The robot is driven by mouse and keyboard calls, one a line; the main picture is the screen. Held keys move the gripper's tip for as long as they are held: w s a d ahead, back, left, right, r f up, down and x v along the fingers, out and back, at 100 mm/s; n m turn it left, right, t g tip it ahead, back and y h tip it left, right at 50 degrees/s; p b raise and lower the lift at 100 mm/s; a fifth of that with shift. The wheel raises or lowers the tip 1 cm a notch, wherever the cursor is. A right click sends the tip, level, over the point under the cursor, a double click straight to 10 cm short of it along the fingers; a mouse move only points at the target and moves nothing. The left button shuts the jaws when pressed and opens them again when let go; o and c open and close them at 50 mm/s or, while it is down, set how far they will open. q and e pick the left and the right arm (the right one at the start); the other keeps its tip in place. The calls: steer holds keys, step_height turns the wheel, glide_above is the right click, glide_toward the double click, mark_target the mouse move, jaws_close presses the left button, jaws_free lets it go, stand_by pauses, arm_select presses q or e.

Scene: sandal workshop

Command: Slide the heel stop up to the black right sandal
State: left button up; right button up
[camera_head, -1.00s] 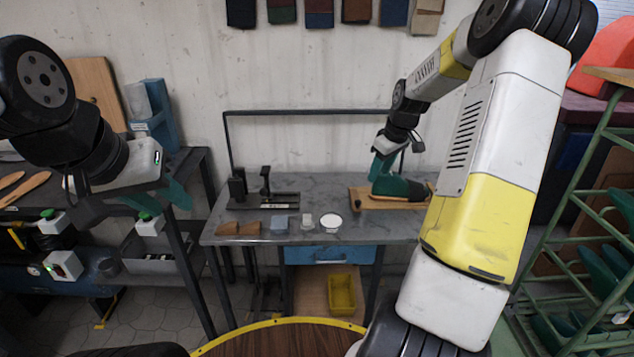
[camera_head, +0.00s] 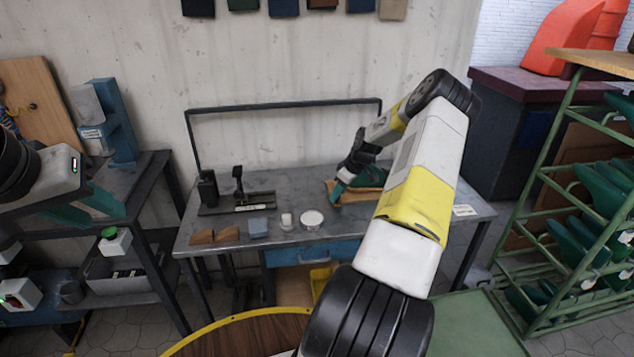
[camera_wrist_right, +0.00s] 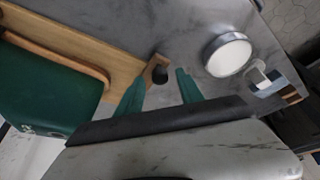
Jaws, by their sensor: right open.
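A wooden board (camera_head: 333,186) lies on the grey bench, with a dark green rounded form (camera_head: 364,178) on it, partly behind my right arm. A small wooden heel stop (camera_wrist_right: 150,69) with a black knob (camera_wrist_right: 160,75) is at the board's end, apart from the strip. My right gripper (camera_head: 338,193), also in the wrist view (camera_wrist_right: 160,88), is open, its teal fingertips either side of the knob. My left gripper (camera_head: 100,214) is open and empty at left.
On the bench stand a white round dish (camera_head: 312,219), a small white block (camera_head: 286,221), a grey-blue block (camera_head: 258,227), brown wedges (camera_head: 215,236) and a black fixture (camera_head: 237,193). A green rack (camera_head: 560,240) stands at right. The bench front by the dish has some free room.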

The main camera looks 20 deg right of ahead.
steer(key=shift+w+a+f, duration=0.1)
steer(key=shift+w+f, duration=0.05)
steer(key=shift+f, duration=0.2)
jaws_close()
stand_by(1.2)
